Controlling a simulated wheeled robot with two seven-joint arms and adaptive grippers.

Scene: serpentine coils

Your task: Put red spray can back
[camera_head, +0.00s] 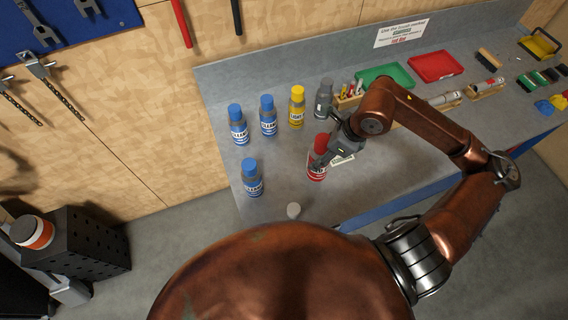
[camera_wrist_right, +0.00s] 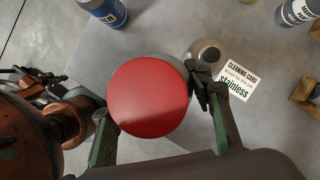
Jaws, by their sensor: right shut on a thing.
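The red spray can (camera_head: 317,172) stands upright at the front part of the grey bench (camera_head: 285,165). My right gripper (camera_head: 326,160) is shut on it. In the right wrist view, its round red top (camera_wrist_right: 148,98) sits between the two fingers of the right gripper (camera_wrist_right: 150,100). Whether its base touches the bench is hard to tell. A white cleaning card reading "Stainless" (camera_wrist_right: 236,80) lies beside it. My left gripper is not in view.
Blue cans (camera_head: 239,130) (camera_head: 268,118) (camera_head: 252,182), a yellow can (camera_head: 297,108) and a grey can (camera_head: 323,100) stand around. Green (camera_head: 385,76) and red (camera_head: 436,66) trays lie at the back. Bare bench lies between the cans.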

